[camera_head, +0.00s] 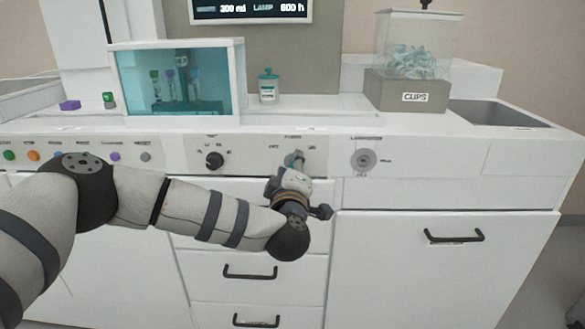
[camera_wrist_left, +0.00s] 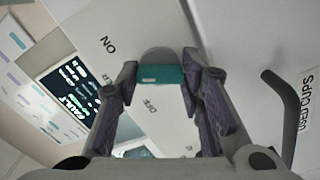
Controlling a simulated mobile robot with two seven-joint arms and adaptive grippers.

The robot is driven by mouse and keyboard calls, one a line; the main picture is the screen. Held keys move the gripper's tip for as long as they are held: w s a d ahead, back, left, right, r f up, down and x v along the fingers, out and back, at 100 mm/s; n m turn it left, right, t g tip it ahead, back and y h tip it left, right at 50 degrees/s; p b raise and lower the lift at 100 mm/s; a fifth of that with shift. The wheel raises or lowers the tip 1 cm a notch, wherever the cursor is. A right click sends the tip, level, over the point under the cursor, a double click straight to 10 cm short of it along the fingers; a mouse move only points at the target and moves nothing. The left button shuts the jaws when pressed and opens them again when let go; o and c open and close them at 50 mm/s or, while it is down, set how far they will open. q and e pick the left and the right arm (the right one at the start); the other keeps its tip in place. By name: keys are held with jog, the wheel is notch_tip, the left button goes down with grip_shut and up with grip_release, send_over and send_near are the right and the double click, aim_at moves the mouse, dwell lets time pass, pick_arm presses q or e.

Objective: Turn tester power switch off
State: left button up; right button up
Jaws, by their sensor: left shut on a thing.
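The tester power switch (camera_head: 294,158) is a small grey and teal lever on the white front panel, under a POWER label and beside an OFF mark. In the left wrist view its teal handle (camera_wrist_left: 160,74) sits between the fingertips, with printed ON and OFF words on the panel around it. My left gripper (camera_head: 296,168) reaches the panel and is shut on the handle; in the wrist view its fingers (camera_wrist_left: 162,78) touch the handle from both sides. The gripper hides part of the switch, so I cannot tell which mark it points to. My right gripper is not in view.
A black knob (camera_head: 214,160) and several coloured buttons lie left of the switch; a round grey port (camera_head: 363,160) lies right. Drawers with black handles (camera_head: 250,272) are below.

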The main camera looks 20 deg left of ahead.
pick_arm(q)
jog(key=shift+n+b, duration=1.85)
jog(key=shift+n, duration=5.15)
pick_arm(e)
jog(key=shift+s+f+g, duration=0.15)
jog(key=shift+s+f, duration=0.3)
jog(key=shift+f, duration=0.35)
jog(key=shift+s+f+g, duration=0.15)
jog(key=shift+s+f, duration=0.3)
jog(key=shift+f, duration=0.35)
pick_arm(q)
jog(key=o, duration=0.9)
jog(key=shift+s, duration=0.15)
jog(key=v, duration=1.1)
jog(key=shift+s+d, duration=0.15)
jog(key=shift+s, duration=0.2)
jog(key=shift+r, duration=0.1)
